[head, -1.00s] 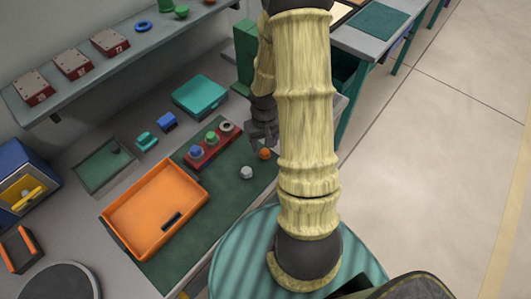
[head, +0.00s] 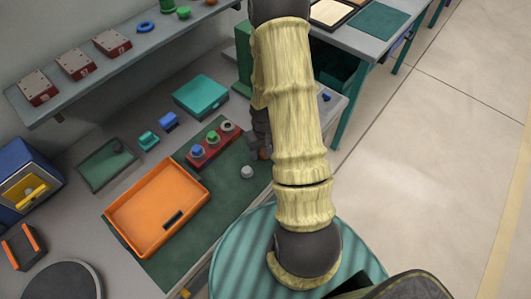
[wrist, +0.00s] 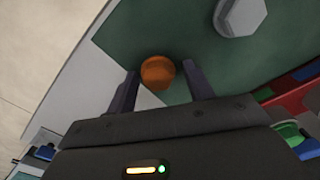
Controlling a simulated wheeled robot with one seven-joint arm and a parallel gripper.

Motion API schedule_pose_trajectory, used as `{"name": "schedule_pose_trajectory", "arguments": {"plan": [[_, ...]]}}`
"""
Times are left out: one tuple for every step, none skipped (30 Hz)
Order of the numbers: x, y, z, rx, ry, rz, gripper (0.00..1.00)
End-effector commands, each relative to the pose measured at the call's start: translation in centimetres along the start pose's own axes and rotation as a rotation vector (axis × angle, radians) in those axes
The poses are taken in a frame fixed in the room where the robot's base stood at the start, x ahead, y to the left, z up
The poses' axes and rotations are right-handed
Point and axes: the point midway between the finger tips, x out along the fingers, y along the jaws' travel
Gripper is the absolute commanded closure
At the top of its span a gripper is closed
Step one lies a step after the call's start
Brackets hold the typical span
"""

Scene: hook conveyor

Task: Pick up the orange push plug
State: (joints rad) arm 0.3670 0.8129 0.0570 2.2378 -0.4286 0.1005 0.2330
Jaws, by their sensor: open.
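The orange push plug (wrist: 158,72) is a small round piece on the dark green mat (wrist: 190,35), seen in the wrist view. It lies between the two fingertips of my gripper (wrist: 158,78), close to the left one. The fingers are open, and I see a gap between the plug and the right finger. In the head view my gripper (head: 262,150) is partly hidden behind my arm, and the plug is hardly visible there.
A grey-white hex piece (head: 247,172) stands on the mat close by. A red block with coloured plugs (head: 213,144) is behind it. An orange tray (head: 157,207) lies to the left, and a teal box (head: 200,96) stands farther back.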

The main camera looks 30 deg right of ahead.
Motion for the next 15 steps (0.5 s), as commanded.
{"name": "schedule_pose_trajectory", "arguments": {"plan": [[-0.01, 0.04, 0.01, 0.001, 0.0, 0.0, 0.48], [-0.01, 0.06, 0.01, 0.002, 0.0, 0.0, 0.48], [-0.01, 0.08, 0.02, 0.002, 0.0, 0.0, 0.48], [-0.01, 0.1, 0.02, 0.002, 0.0, 0.0, 0.48], [-0.01, 0.1, 0.02, 0.003, 0.0, 0.0, 0.48], [-0.01, 0.11, 0.02, 0.003, 0.0, 0.0, 0.48], [-0.02, 0.11, 0.02, 0.003, 0.0, 0.0, 0.52], [-0.02, 0.12, 0.02, 0.003, 0.0, 0.0, 0.58], [-0.02, 0.11, 0.02, 0.003, 0.0, 0.0, 0.66], [-0.02, 0.11, 0.02, 0.003, 0.0, 0.0, 0.71], [-0.02, 0.11, 0.02, 0.003, 0.0, 0.0, 0.77], [-0.02, 0.1, 0.02, 0.002, 0.0, 0.0, 0.85], [-0.02, 0.09, 0.02, 0.002, 0.0, 0.0, 0.87], [-0.03, 0.09, 0.02, 0.002, 0.0, 0.0, 0.87], [-0.03, 0.08, 0.02, 0.002, 0.0, 0.0, 0.87]]}}
